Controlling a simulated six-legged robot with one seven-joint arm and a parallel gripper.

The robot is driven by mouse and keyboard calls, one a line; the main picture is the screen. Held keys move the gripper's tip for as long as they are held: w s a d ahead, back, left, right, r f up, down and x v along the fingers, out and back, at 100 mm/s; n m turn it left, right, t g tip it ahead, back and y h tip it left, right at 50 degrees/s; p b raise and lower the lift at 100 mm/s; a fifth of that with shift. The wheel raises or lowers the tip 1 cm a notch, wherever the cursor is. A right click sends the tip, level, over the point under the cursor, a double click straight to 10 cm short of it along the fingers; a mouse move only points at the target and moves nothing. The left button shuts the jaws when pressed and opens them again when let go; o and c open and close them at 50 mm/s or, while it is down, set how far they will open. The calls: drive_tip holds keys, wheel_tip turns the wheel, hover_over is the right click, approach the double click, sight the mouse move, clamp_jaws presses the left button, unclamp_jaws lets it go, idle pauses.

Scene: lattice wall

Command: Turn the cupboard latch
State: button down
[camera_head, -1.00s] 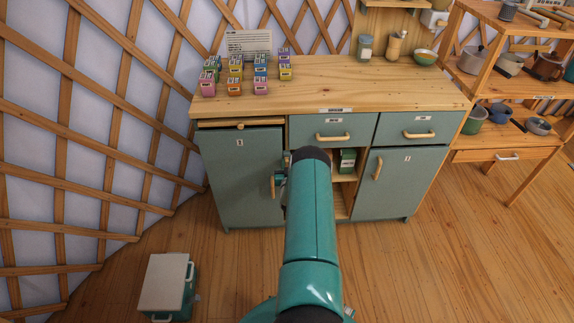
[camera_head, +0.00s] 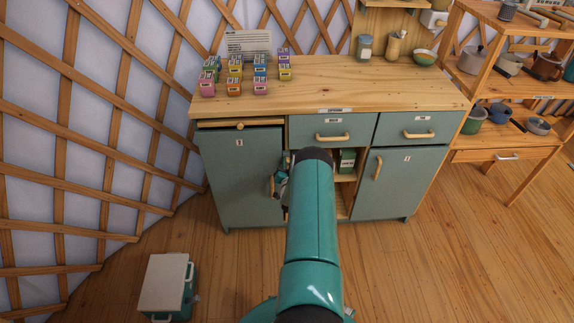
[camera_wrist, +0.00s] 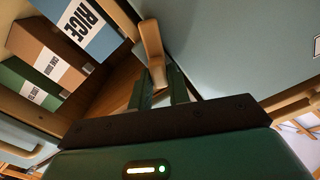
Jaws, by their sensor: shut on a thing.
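The cupboard (camera_head: 345,104) is a grey-green cabinet with a wooden top. Its left door (camera_head: 238,175), marked 1, has a light wooden handle (camera_head: 272,187) near its right edge. My gripper (camera_head: 282,178) is at that handle, partly hidden by my teal arm. In the wrist view my gripper (camera_wrist: 160,92) is shut on the end of a light wooden bar (camera_wrist: 152,45), which looks like this handle. A small wooden piece (camera_head: 240,126) sits at the door's top edge, apart from my gripper; I cannot tell whether it is the latch.
Beside my gripper, an open shelf holds a RICE box (camera_wrist: 80,28) and other boxes. Small coloured boxes (camera_head: 260,72) stand on the cupboard top. A white-lidded case (camera_head: 165,283) stands on the floor at left. A lattice wall (camera_head: 80,130) bounds the left; floor at right is clear.

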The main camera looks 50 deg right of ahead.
drive_tip(key=m, duration=0.6)
drive_tip(key=shift+s+d+f, duration=0.1)
drive_tip(key=m, duration=0.6)
drive_tip(key=shift+f+m, duration=0.15)
drive_tip(key=shift+m, duration=0.25)
drive_tip(key=c, duration=1.3)
unclamp_jaws()
drive_tip(key=v, duration=1.3)
drive_tip(key=shift+s+a, duration=0.3)
